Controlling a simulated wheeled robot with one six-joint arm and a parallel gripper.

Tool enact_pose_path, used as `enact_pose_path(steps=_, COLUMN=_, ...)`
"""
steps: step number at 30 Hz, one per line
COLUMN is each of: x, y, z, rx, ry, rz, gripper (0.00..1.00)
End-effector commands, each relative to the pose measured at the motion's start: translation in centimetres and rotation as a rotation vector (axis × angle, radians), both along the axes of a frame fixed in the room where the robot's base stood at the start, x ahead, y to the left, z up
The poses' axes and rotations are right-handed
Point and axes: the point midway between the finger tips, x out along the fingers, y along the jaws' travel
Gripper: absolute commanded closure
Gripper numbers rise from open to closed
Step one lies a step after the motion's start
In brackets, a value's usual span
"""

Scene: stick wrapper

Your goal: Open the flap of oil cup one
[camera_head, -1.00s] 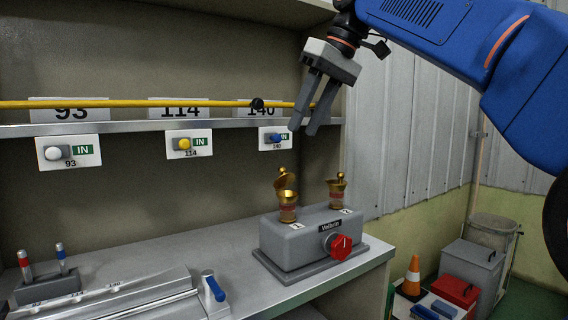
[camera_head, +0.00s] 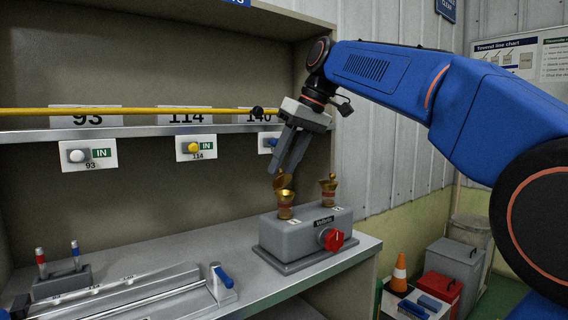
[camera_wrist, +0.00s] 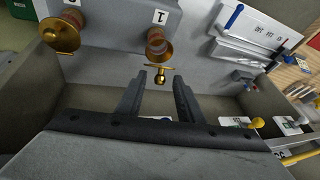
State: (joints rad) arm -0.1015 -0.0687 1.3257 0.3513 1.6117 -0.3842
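Oil cup one (camera_head: 286,198) is the left brass cup on the grey Vellbrix box (camera_head: 302,236). In the wrist view the cup (camera_wrist: 158,44) stands beside the label "1". Its gold flap (camera_head: 283,181) looks tilted up from the cup; in the wrist view the flap (camera_wrist: 159,70) shows nearly edge-on with a small knob. My gripper (camera_head: 283,172) points down at this flap. In the wrist view its two fingers (camera_wrist: 160,78) are apart, with the flap's knob between or just beyond the tips; contact cannot be told.
The second brass cup (camera_head: 328,190) stands to the right, with its lid down. A red knob (camera_head: 333,240) is on the box front. A yellow bar (camera_head: 200,112) runs along the shelf behind. A rack with two pens (camera_head: 62,282) and a metal fixture (camera_head: 160,291) stand left on the bench.

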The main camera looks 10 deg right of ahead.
Motion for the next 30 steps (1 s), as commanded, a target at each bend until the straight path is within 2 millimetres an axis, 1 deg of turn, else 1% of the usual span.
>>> enact_pose_path(steps=1, x=-0.01, y=0.00, z=0.01, rx=0.000, ry=0.000, rz=0.000, gripper=0.71)
enact_pose_path(steps=2, x=-0.01, y=0.00, z=0.02, rx=0.000, ry=0.000, rz=0.000, gripper=0.78)
enact_pose_path(steps=3, x=-0.01, y=0.00, z=0.02, rx=0.000, ry=0.000, rz=0.000, gripper=0.88)
enact_pose_path(steps=4, x=-0.02, y=0.00, z=0.02, rx=0.000, ry=0.000, rz=0.000, gripper=0.95)
enact_pose_path(steps=5, x=-0.02, y=0.00, z=0.02, rx=0.000, ry=0.000, rz=0.000, gripper=1.00)
enact_pose_path(steps=11, x=0.09, y=0.06, z=0.02, rx=-0.004, ry=0.009, rz=0.000, gripper=1.00)
enact_pose_path(steps=21, x=0.80, y=0.37, z=0.20, rx=-0.047, ry=0.104, rz=0.000, gripper=1.00)
enact_pose_path(steps=30, x=0.80, y=0.36, z=0.24, rx=-0.051, ry=0.112, rz=-0.001, gripper=1.00)
